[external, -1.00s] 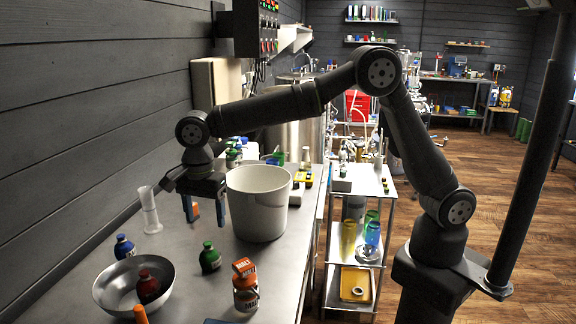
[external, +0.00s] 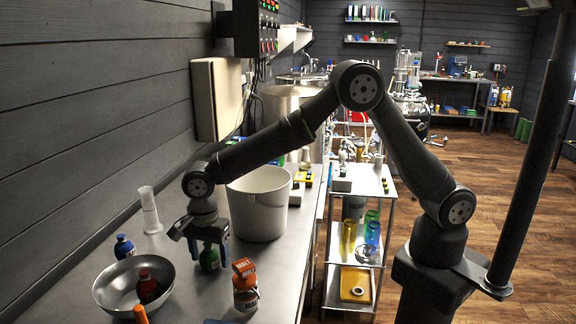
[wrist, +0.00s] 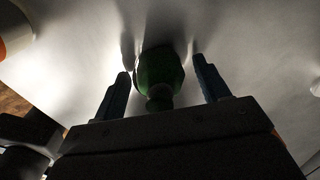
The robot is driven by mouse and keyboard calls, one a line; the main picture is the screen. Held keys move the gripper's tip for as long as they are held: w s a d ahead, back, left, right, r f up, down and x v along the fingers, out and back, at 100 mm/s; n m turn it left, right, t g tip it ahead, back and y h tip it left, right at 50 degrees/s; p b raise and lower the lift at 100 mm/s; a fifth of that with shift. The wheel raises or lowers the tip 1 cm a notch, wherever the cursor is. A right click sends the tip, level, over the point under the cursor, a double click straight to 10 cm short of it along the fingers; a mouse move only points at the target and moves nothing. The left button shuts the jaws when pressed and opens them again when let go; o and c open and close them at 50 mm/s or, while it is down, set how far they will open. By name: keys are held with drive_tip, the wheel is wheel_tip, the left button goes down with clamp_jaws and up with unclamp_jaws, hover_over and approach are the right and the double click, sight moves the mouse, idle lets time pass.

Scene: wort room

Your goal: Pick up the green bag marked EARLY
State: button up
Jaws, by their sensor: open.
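In the wrist view the green item (wrist: 160,68) lies between the two spread fingers of my gripper (wrist: 162,74), with a gap on both sides. Its upper part is partly hidden by my gripper in the external view.
An orange MALT container (external: 245,290) is close on the right. A white bucket (external: 260,205) and a clear cylinder (external: 150,211) stand behind.

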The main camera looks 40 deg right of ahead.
drive_tip(key=c, duration=1)
drive_tip(key=shift+c, duration=0.2)
